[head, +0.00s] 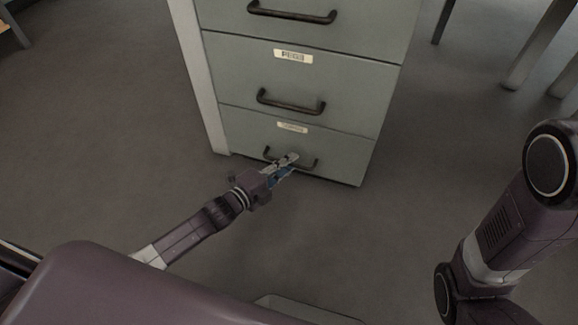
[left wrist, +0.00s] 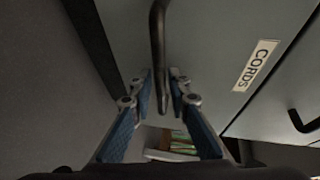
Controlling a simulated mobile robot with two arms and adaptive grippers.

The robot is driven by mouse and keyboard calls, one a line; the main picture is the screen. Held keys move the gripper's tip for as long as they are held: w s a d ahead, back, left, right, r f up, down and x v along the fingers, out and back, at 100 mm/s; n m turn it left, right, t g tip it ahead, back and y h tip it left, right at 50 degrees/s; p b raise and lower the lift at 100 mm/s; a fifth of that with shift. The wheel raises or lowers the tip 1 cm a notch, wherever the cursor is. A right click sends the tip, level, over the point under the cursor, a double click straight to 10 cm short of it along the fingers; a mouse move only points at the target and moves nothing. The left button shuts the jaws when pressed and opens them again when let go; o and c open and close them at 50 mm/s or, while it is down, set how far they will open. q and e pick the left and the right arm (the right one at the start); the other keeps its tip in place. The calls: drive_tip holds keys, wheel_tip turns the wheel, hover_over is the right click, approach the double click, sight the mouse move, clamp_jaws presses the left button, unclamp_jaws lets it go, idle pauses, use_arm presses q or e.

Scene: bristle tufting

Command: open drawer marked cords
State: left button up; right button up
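The drawer marked CORDS (left wrist: 215,45) shows its label (left wrist: 257,66) clearly in the left wrist view. In the head view it is the bottom drawer (head: 340,160) of a grey-green cabinet, its label too small to read, and it looks shut. Its dark bar handle (left wrist: 158,45) also shows in the head view (head: 312,164). My left gripper (head: 290,160) is at this handle. In the left wrist view its two blue-padded fingers (left wrist: 162,78) stand apart on either side of the bar, with gaps visible. My right gripper is out of view.
The drawer above, marked PEGS (head: 240,75), and its handle (head: 290,103) are close above my left gripper. Another drawer (head: 350,30) is on top. Grey floor (head: 420,180) in front of the cabinet is clear. Table legs (head: 535,50) stand at the upper right.

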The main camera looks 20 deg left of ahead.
use_arm(q)
drive_tip(key=shift+w, duration=0.1)
drive_tip(key=shift+c, duration=0.6)
clamp_jaws()
